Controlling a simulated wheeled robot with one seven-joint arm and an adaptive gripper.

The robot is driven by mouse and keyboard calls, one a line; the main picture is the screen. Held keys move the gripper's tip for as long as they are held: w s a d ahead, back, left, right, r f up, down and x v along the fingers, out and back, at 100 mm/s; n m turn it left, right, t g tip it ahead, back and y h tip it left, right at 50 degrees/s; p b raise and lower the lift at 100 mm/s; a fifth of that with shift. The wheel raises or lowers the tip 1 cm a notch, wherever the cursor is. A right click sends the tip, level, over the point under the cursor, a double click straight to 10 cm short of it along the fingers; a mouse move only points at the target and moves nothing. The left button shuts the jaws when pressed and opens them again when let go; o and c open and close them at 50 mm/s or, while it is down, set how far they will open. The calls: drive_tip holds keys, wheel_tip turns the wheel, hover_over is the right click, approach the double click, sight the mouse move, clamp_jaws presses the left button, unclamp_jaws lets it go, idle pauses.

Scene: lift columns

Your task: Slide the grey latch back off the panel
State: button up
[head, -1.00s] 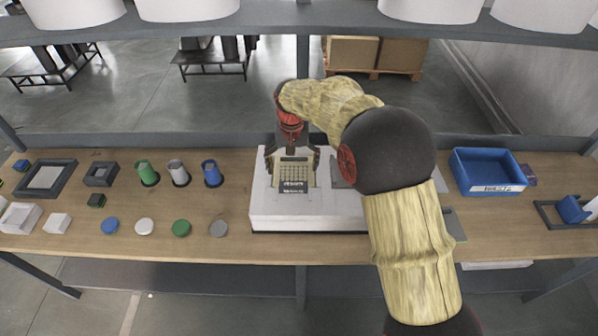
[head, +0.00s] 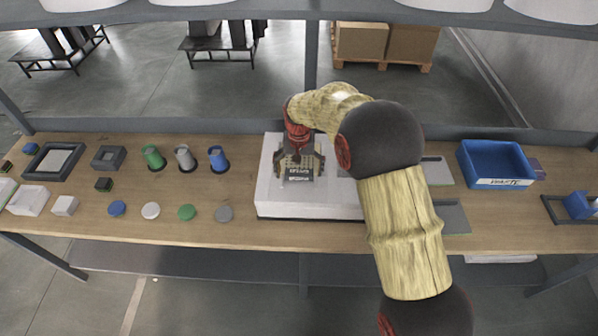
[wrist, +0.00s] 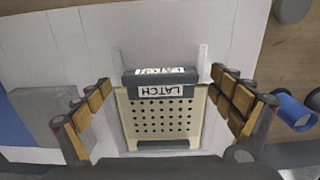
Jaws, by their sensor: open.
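The grey latch (wrist: 160,82) is a dark grey bar labelled LATCH. In the wrist view it lies across one edge of the cream perforated panel (wrist: 162,118), between two pale rails on the white block (head: 270,199). In the head view the panel (head: 300,166) shows small under my arm, and the latch there is hard to make out. My gripper (wrist: 165,98) is open. Its two fingers stand wide apart on either side of the latch and panel, with visible gaps; I cannot tell their exact height.
A blue bin (head: 495,165) stands at the right of the wooden table. Green, grey and blue cups (head: 217,158) and several round discs (head: 187,212) lie left of the block. A shelf edge runs above the table.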

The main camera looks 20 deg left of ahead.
drive_tip(key=shift+c, duration=1)
drive_tip(key=c, duration=1.5)
drive_tip(key=shift+s+d, duration=0.25)
drive_tip(key=shift+s, duration=0.7)
drive_tip(key=o, duration=1.7)
